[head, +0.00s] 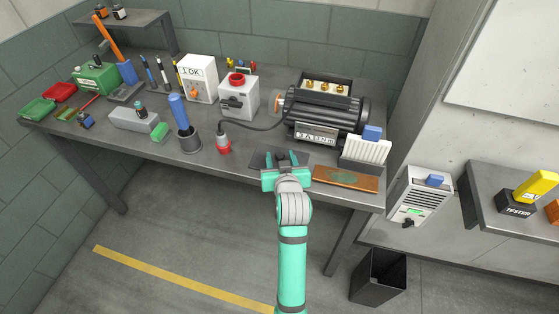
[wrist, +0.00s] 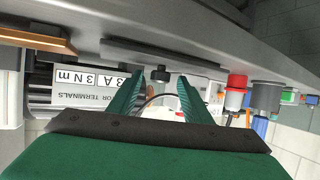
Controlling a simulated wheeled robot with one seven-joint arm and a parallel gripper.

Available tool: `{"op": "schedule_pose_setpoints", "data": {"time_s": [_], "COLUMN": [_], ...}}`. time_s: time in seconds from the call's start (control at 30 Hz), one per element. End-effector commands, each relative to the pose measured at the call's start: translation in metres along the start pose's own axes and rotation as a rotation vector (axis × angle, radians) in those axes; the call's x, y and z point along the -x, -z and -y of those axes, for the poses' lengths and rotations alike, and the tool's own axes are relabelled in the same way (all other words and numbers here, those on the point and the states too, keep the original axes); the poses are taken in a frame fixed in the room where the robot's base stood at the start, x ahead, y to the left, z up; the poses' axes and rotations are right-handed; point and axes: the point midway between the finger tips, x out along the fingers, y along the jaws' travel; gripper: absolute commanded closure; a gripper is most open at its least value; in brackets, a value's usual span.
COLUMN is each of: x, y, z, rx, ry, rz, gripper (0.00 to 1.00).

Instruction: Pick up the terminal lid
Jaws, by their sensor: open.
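The terminal lid (head: 261,158) appears to be the dark flat plate near the front edge of the bench, partly hidden behind my gripper (head: 284,160) in the head view. In the wrist view, which is upside down, the lid (wrist: 205,59) is a thin dark slab on the bench with a small black knob (wrist: 160,75). My gripper (wrist: 161,80) is open and empty. In the wrist view the knob shows between its two green fingertips; how far beyond them it lies, I cannot tell. The motor (head: 345,112) behind has brass terminals (head: 326,88) exposed on top.
A cable crosses the bench (head: 130,145) behind. A black bin (head: 378,275) stands on the floor.

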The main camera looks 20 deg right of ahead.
Motion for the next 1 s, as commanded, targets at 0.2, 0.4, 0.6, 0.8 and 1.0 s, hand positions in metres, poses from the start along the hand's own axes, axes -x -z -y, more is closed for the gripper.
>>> {"op": "schedule_pose_setpoints", "data": {"time_s": [0.2,0.4,0.6,0.8,1.0], "x": [-0.002,-0.002,-0.002,-0.001,0.003], "y": [0.001,0.000,0.001,0.003,0.015], "z": [0.000,0.000,0.000,0.000,0.001], "rx": [0.000,0.000,0.000,0.000,0.001], "ry": [0.000,0.000,0.000,0.000,0.001], "rz": [-0.001,-0.001,-0.002,-0.003,-0.004], "gripper": [0.55,0.91,1.00,1.00,1.00]}}
